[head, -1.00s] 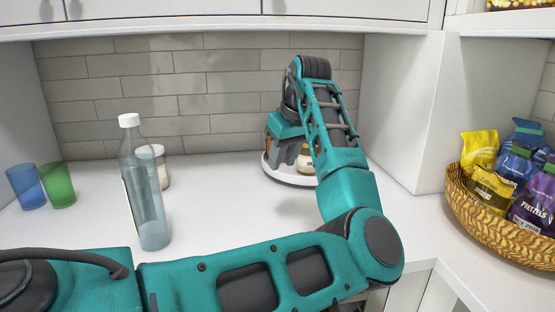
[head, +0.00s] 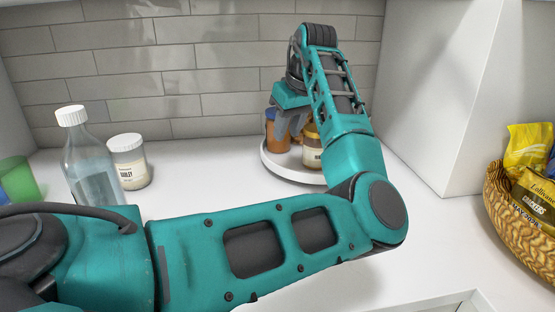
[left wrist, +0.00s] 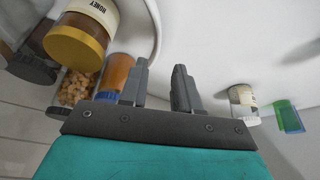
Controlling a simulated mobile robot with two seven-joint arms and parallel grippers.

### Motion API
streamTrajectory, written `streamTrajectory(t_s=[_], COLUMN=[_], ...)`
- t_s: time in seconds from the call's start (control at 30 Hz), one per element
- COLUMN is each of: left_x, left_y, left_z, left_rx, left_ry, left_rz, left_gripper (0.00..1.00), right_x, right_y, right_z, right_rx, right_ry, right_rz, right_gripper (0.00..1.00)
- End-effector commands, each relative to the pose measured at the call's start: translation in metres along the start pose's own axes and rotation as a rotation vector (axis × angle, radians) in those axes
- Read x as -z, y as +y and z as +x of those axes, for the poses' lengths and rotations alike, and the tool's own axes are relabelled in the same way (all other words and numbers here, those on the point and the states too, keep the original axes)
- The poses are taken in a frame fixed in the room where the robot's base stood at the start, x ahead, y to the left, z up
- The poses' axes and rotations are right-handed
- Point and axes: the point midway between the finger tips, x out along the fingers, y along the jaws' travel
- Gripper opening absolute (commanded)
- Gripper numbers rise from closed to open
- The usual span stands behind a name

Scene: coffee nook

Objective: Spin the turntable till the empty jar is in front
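The white turntable (head: 285,172) stands on the counter near the back wall, partly hidden by my left arm. On it are a honey jar (head: 312,152) with a yellow lid and an orange-filled jar (head: 278,130) with a blue lid. The left wrist view also shows the honey jar (left wrist: 78,35), a jar of tan chunks (left wrist: 76,88) and the orange jar (left wrist: 116,72). I cannot make out an empty jar. My left gripper (left wrist: 158,82) is open with nothing between its fingers; one finger is close beside the orange jar. My right gripper is not in view.
A barley jar (head: 130,165) with a white lid and a clear bottle (head: 90,165) stand left of the turntable. A green cup (head: 18,180) is at the left edge. A wicker basket (head: 518,215) of snacks is at the right, past a white side panel (head: 425,90).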

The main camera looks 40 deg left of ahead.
Motion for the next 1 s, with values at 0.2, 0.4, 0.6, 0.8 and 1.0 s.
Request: streamTrajectory(t_s=[0.2,0.4,0.6,0.8,1.0], left_x=[-0.001,-0.001,0.0,0.0,0.0], left_y=[-0.001,-0.001,-0.001,-0.001,-0.001], left_z=[0.047,0.086,0.109,0.115,0.114], left_rx=[0.003,0.003,0.002,0.001,0.001], left_ry=[-0.002,-0.002,0.0,0.0,0.0], left_rz=[0.001,0.0,-0.001,-0.002,-0.002], left_gripper=[0.31,0.31,0.31,0.31,0.3], right_x=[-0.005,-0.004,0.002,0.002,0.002], right_y=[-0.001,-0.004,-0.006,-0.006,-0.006], right_z=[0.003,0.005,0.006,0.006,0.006], right_rx=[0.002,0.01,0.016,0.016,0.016], right_ry=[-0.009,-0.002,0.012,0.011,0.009], right_rz=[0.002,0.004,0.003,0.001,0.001], right_gripper=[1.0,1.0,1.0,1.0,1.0])
